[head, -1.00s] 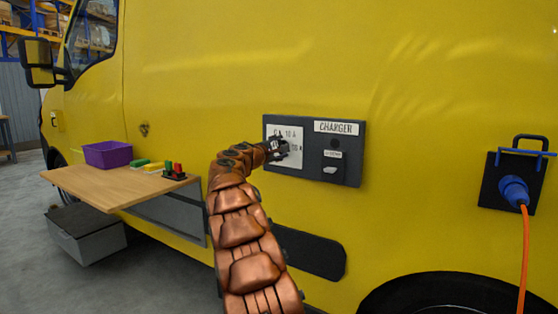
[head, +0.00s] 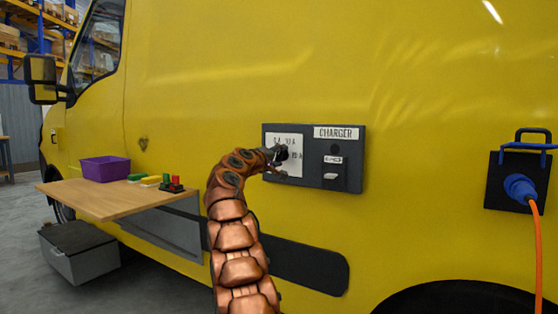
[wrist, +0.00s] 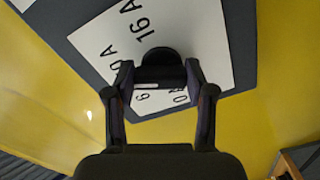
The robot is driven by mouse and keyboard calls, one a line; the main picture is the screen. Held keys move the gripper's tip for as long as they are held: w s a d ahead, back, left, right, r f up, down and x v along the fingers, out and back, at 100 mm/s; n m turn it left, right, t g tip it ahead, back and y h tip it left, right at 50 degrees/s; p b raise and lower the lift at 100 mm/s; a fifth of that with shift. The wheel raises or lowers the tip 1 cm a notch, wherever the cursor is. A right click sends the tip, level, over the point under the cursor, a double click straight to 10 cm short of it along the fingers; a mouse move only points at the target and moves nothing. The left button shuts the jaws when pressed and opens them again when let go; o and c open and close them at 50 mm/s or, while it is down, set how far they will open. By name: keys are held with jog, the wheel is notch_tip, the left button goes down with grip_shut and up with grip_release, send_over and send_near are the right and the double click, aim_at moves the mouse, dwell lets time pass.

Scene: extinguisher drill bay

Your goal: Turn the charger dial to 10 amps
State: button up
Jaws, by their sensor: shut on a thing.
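The charger panel (head: 354,170) is a dark grey box on the yellow van's side, with a "CHARGER" label and a white dial plate (head: 292,171). My gripper (head: 280,155) is at this plate in the head view and hides the dial there. In the wrist view, my gripper (wrist: 160,80) is shut on the black dial knob (wrist: 160,57), one finger on each side. The white plate (wrist: 205,45) shows "16 A" above the knob and a partly hidden "0 A" to the left. Other markings below are partly covered. I cannot tell which value the knob points to.
A small switch block (head: 334,172) sits right of the dial plate. A blue plug (head: 519,188) with an orange cable is at the far right. A fold-out wooden table (head: 95,202) with a purple bin (head: 105,169) is at the left.

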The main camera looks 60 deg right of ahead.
jog(key=shift+f+m, duration=0.15)
jog(key=shift+m, duration=0.55)
dwell(0.4)
jog(key=o, duration=1.2)
jog(key=shift+c, duration=0.2)
